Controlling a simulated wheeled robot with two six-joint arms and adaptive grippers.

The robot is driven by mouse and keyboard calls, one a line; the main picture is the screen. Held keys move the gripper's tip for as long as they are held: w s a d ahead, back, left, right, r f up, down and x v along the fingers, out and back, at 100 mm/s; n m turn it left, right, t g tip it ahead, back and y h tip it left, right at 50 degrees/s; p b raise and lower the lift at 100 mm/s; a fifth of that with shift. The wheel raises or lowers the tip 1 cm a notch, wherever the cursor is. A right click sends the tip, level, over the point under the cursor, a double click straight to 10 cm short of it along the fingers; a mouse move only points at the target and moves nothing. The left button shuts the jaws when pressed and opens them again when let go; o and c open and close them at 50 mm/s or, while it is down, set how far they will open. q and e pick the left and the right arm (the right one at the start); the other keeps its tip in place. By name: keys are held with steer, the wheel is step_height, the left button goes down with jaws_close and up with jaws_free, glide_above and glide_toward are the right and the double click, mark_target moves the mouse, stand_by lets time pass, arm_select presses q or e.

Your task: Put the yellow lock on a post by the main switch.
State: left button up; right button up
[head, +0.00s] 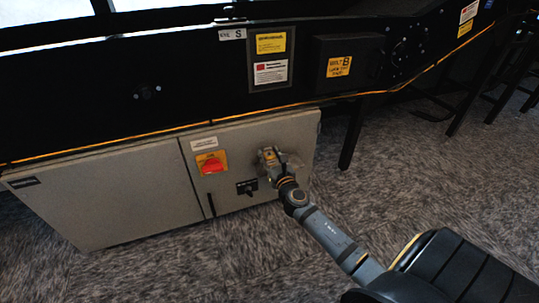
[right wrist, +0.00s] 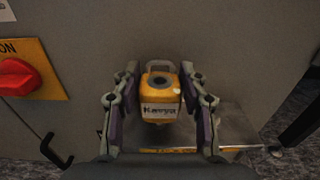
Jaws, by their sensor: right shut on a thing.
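The yellow lock (right wrist: 161,100) sits between the fingers of my right gripper (right wrist: 160,100), its grey shackle pointing up and away toward the cabinet face. Lettering shows on the lock's body. In the head view my right gripper (head: 269,157) is at the cabinet's right door, right of the main switch (head: 211,163), a red knob on a yellow plate. The switch also shows at the left edge of the right wrist view (right wrist: 18,78). A metal ledge (right wrist: 235,125) shows below and behind the lock. I cannot make out the posts; the gripper and lock may hide them. My left gripper is out of view.
The grey cabinet (head: 110,195) hangs under the black conveyor frame (head: 170,95). A small black switch (head: 247,187) and a black door handle (head: 211,204) sit below the main switch. A black leg (head: 352,135) stands right of the cabinet. Carpet (head: 400,190) is open to the right.

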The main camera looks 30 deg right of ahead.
steer(key=shift+s+f+b, duration=0.15)
steer(key=shift+f+b, duration=0.6)
steer(key=shift+f, duration=0.25)
steer(key=shift+f, duration=0.2)
stand_by(0.4)
steer(key=o, duration=1.3)
steer(key=shift+s, duration=0.1)
steer(key=v, duration=1.2)
steer(key=shift+d, duration=0.1)
